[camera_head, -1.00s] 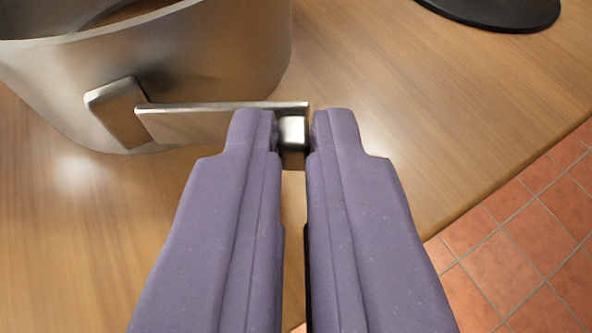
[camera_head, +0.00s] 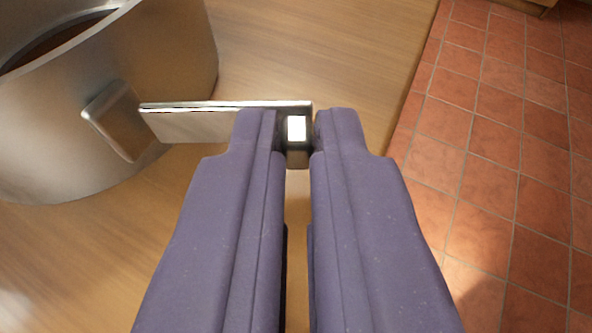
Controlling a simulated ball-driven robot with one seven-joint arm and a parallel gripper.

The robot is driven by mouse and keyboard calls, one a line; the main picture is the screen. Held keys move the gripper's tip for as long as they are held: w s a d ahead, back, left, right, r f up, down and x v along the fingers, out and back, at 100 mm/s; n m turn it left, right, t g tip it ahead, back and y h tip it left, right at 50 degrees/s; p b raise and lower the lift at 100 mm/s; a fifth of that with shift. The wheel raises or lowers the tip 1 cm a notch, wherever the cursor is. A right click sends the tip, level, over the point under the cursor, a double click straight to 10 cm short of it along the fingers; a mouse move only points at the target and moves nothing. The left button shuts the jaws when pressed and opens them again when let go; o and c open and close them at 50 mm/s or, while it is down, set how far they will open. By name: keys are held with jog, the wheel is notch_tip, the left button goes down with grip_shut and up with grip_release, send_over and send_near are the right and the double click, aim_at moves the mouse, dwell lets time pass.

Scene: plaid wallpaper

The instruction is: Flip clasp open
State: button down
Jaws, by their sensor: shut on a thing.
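The clasp (camera_head: 195,122) is a flat metal lever hinged to a small metal plate (camera_head: 120,120) on the side of a round metal container (camera_head: 70,120). The lever stands out to the right from the container's wall. My purple gripper (camera_head: 297,128) is shut on the lever's free end, with the bright metal tip showing between the fingertips. The left finger hides part of the lever near its end.
The container stands on a wooden table (camera_head: 310,50) and is open at the top. The table's edge runs down the right side, with a red tiled floor (camera_head: 500,150) beyond it. Bare table lies around the container.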

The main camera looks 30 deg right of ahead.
dwell(0.4)
jog(key=c, duration=1.2)
grip_release()
jog(key=shift+s, duration=0.1)
jog(key=p+v, duration=0.2)
jog(key=v, duration=0.5)
jog(key=shift+s+a+p, duration=0.25)
jog(key=shift+p, duration=0.15)
jog(key=shift+o, duration=0.4)
jog(key=shift+r, duration=0.15)
